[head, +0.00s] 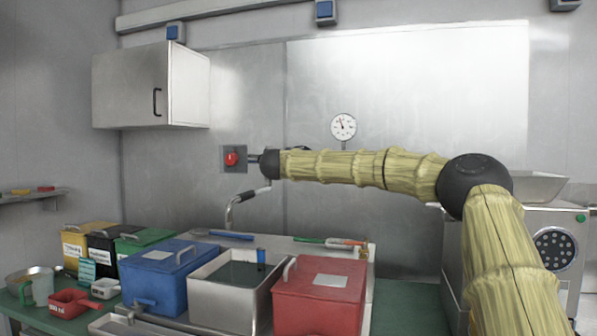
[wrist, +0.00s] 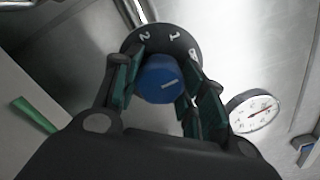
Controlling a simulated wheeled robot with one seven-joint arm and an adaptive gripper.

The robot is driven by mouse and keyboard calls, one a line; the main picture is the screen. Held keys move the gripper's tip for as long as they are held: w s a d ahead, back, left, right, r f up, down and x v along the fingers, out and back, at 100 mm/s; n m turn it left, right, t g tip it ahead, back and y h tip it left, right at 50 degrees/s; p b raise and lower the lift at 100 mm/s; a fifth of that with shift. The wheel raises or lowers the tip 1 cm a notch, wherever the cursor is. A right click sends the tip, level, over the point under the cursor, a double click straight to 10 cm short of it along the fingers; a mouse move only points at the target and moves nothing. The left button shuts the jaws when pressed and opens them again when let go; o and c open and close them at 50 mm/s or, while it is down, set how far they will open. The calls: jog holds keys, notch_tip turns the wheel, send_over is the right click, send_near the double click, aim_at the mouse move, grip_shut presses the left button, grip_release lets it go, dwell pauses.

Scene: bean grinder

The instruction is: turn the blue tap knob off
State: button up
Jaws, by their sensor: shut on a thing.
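The blue tap knob (wrist: 158,80) sits between the fingers of my gripper (wrist: 160,84) in the wrist view. A short pale line marks its face. Behind it is a dark round dial (wrist: 160,36) with the figures 2 and 1 showing, and another mark partly hidden by the right finger. My gripper is shut on the knob, with a green-padded finger on each side. In the head view I cannot make out the blue knob; my arm reaches left to the wall, its end close to the red knob and above the curved spout (head: 238,205).
A red knob (head: 231,159) on a grey plate is just left of my arm's end. A round gauge (head: 343,126) hangs above the arm. Below are a blue bin (head: 165,275), a steel basin (head: 205,294) and a red bin (head: 335,303). A cabinet (head: 185,85) hangs upper left.

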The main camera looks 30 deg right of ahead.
jog(key=shift+f+m+b, duration=0.25)
jog(key=shift+m+b, duration=0.25)
jog(key=shift+m, duration=0.1)
jog(key=o, duration=1)
jog(key=shift+o, duration=0.2)
jog(key=shift+r, duration=0.1)
jog(key=v, duration=1.2)
